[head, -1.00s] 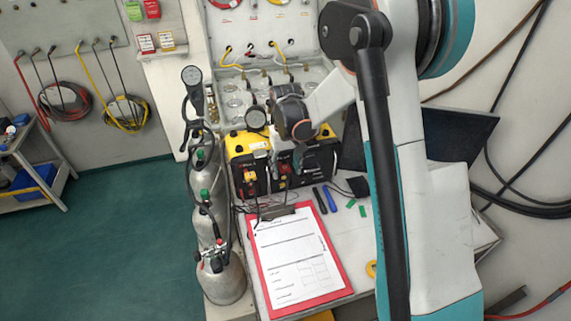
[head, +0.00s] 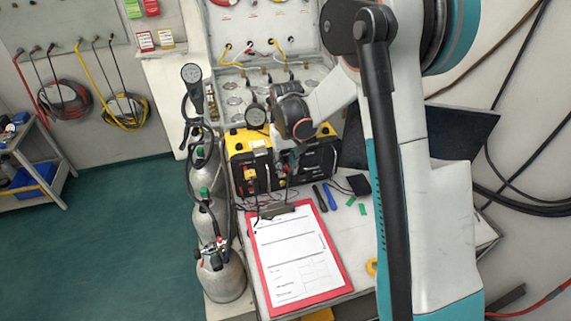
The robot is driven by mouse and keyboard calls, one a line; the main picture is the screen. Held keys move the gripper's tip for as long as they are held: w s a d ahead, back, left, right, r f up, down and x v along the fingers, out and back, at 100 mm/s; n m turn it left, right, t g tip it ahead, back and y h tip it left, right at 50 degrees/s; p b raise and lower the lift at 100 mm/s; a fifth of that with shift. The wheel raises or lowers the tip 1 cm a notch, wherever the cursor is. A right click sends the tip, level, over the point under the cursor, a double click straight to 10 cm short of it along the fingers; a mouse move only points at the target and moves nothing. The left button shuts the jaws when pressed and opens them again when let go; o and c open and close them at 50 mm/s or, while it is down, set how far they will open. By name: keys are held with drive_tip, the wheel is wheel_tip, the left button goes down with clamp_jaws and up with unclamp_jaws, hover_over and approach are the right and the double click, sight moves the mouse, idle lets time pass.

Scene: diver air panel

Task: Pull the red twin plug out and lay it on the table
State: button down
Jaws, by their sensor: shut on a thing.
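The yellow-and-black air panel (head: 322,160) stands at the back of the table. My gripper (head: 285,170) is in front of the middle of its face, pointing down below my dark wrist. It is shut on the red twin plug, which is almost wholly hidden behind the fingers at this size. I cannot tell whether the plug is still seated in the panel. The table (head: 347,215) has bare surface to the right of the clipboard.
A red clipboard (head: 337,262) with white paper covers the table's front left. Two dark pens (head: 324,197) and small green pieces (head: 362,209) lie right of it. Grey cylinders (head: 222,275) with gauge and hoses stand close on the left. A dark screen (head: 460,133) is at right.

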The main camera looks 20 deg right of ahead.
drive_tip(key=shift+s+b, duration=0.3)
drive_tip(key=shift+s, duration=1.25)
idle(0.4)
